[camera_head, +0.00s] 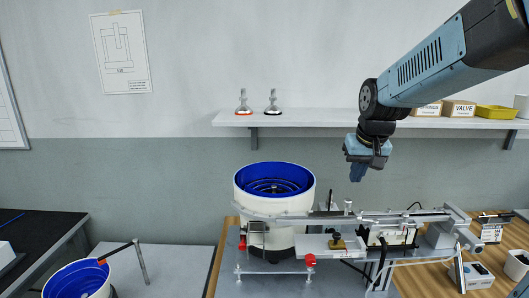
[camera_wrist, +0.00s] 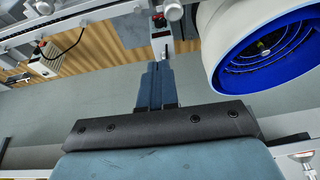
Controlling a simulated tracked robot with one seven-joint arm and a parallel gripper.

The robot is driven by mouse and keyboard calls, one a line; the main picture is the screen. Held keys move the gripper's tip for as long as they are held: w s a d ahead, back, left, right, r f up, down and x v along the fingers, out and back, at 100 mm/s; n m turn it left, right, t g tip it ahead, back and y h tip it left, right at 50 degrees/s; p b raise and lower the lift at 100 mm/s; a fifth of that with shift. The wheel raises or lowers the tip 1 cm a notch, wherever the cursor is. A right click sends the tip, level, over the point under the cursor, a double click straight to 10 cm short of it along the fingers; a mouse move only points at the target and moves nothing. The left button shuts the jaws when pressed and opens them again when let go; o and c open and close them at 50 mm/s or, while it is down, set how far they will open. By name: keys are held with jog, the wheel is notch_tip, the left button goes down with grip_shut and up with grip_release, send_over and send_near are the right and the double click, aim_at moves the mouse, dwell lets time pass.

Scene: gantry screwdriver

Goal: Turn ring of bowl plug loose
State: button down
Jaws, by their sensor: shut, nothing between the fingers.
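The bowl feeder (camera_head: 240,203) stands on the bench in the head view, white outside with a blue stepped inside. It also shows at the right of the wrist view (camera_wrist: 216,55). I cannot make out its plug or the plug's ring for certain; a small red part (camera_head: 309,260) sits low at the front of the machine. My gripper (camera_head: 356,177) hangs above and to the right of the bowl in the head view, pointing down, touching nothing. In the wrist view its dark blue fingers (camera_wrist: 158,68) are shut and empty, with the bowl off to their right.
A rail assembly (camera_head: 400,217) runs right from the bowl. A wall shelf (camera_head: 300,119) behind bears two small metal fittings, boxes and a yellow tray (camera_head: 495,112). Another blue-lined bowl (camera_head: 72,280) stands at lower left, a black-handled rod (camera_head: 121,250) near it. Air around my gripper is clear.

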jog(key=g, duration=0.1)
send_near(329, 201)
jog(key=f, duration=0.1)
jog(key=shift+w+a+f, duration=0.1)
jog(key=shift+a+f, duration=0.05)
jog(key=shift+f, duration=1.05)
jog(key=shift+a+f, duration=0.15)
jog(key=shift+f, duration=1)
jog(key=shift+w+a+f, duration=0.1)
jog(key=shift+a+f, duration=0.05)
jog(key=shift+f, duration=1.05)
jog(key=shift+w, duration=0.1)
jog(key=shift+d+r, duration=0.1)
jog(key=shift+d, duration=0.5)
jog(key=shift+w+d, duration=0.1)
jog(key=shift+d, duration=0.4)
jog(key=shift+s+d, duration=0.15)
jog(key=shift+s, duration=0.25)
jog(key=shift+w+v, duration=0.2)
jog(key=shift+v, duration=0.75)
jog(key=shift+w+v, duration=0.25)
jog(key=shift+v, duration=0.7)
jog(key=shift+w+v, duration=0.2)
jog(key=shift+v, duration=0.7)
